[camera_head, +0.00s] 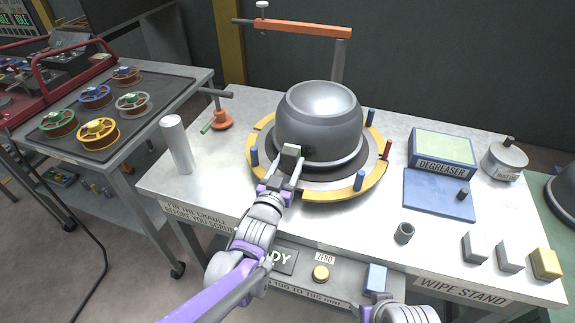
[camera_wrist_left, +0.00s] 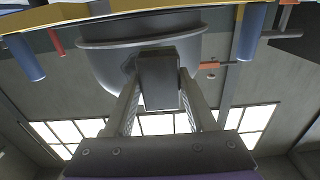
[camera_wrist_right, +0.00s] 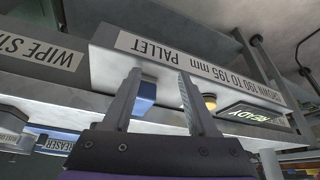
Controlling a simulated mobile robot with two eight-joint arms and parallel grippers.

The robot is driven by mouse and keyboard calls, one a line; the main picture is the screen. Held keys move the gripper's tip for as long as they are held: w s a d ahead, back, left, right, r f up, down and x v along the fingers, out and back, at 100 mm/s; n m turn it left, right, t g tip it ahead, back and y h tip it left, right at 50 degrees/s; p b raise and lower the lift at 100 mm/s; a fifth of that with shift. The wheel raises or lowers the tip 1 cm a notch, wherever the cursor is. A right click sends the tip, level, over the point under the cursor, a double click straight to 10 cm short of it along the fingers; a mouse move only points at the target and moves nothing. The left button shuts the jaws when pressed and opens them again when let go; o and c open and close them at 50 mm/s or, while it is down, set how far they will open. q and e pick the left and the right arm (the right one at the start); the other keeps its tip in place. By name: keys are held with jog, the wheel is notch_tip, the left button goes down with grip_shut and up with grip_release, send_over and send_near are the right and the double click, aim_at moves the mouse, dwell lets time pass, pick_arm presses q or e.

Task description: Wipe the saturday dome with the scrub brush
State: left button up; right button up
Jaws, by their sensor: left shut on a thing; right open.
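A grey metal dome (camera_head: 318,120) with a flared rim sits in the yellow ring cradle (camera_head: 258,172); no saturday label is readable on it. My left gripper (camera_head: 284,178) is at the dome's near side, shut on a grey block that I take for the scrub brush (camera_head: 291,153). In the left wrist view the brush (camera_wrist_left: 158,80) is between the fingers, in front of the dome (camera_wrist_left: 105,65); whether it touches the dome is unclear. My right gripper (camera_wrist_right: 160,75) is open and empty, low at the table's front, near a blue block (camera_wrist_right: 146,93).
Blue pegs (camera_head: 361,181) and a red peg (camera_head: 387,150) stand around the cradle. An orange-armed gauge (camera_head: 300,28) rises behind. A degreaser box (camera_head: 443,150), lidded pot (camera_head: 504,160), dark cup (camera_head: 404,233) and several small blocks (camera_head: 510,256) occupy the right. A pale cylinder (camera_head: 176,145) stands left.

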aim_at(320, 154)
pick_arm(q)
jog(key=shift+x, duration=1.15)
dwell(0.4)
jog(key=shift+s+d+r+p, duration=0.15)
jog(key=shift+s+d+p, duration=0.15)
jog(key=shift+d+p, duration=0.35)
jog(key=shift+s+d, duration=0.1)
jog(key=shift+d, duration=0.25)
jog(key=shift+s+d+p, duration=0.25)
jog(key=shift+d+p, duration=0.05)
jog(key=shift+d, duration=0.35)
jog(key=shift+s+d+f+b, duration=0.1)
jog(key=shift+s+d+b, duration=0.15)
jog(key=shift+d, duration=0.55)
jog(key=shift+s+d+f+b, duration=0.15)
jog(key=shift+d+b, duration=0.15)
jog(key=shift+d, duration=0.65)
jog(key=shift+w+r, duration=0.1)
jog(key=shift+w, duration=0.05)
